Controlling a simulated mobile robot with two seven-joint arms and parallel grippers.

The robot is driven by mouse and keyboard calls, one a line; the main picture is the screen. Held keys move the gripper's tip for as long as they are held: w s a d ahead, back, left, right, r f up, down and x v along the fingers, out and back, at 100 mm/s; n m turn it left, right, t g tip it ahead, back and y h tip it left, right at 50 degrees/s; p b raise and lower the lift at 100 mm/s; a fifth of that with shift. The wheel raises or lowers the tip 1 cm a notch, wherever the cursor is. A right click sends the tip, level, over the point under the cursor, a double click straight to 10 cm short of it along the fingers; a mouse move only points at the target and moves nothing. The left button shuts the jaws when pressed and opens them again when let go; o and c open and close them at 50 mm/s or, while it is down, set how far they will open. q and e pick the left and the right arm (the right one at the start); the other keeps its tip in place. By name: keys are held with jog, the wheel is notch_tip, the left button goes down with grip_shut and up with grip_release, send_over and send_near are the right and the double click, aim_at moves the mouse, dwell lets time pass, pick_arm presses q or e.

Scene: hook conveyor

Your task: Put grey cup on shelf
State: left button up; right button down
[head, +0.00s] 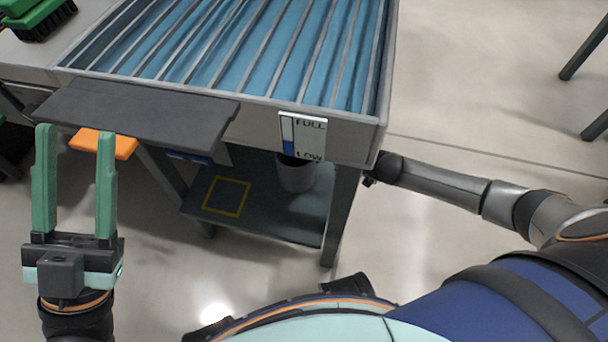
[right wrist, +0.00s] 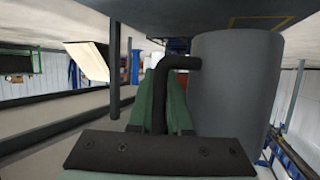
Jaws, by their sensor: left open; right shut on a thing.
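The grey cup (head: 296,178) is under the bench top, over the right part of the dark lower shelf (head: 290,222), right of a yellow square outline (head: 226,196). In the right wrist view the cup (right wrist: 235,95) shows large, its base end at or close to the shelf surface (right wrist: 180,14); I cannot tell if they touch. My right gripper (right wrist: 166,95) is shut on the cup's black handle (right wrist: 178,64). In the head view this gripper is hidden behind the bench corner. My left gripper (head: 76,150) is open and empty, in front of the bench's left side.
The bench top holds a blue ribbed basin (head: 230,45) with a FULL/LOW gauge (head: 302,137) on its front. A dark flat plate (head: 140,115) juts out at the front, an orange piece (head: 105,143) below it. A bench leg (head: 340,215) stands right of the cup. A green brush (head: 38,18) lies upper left.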

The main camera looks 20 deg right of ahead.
notch_tip(320, 180, down, 7)
jog(key=b, duration=0.3)
jog(key=shift+f+b, duration=0.15)
jog(key=shift+b, duration=0.15)
pick_arm(q)
jog(key=f, duration=0.5)
jog(key=shift+w+d, duration=0.1)
jog(key=shift+d, duration=0.25)
pick_arm(e)
jog(key=c, duration=0.8)
grip_release()
jog(key=shift+c, duration=0.2)
jog(key=shift+d, duration=0.1)
pick_arm(q)
notch_tip(320, 180, up, 6)
jog(key=p, duration=0.5)
jog(key=shift+a+p, duration=0.35)
jog(key=shift+a, duration=0.05)
pick_arm(e)
jog(key=v, duration=1.2)
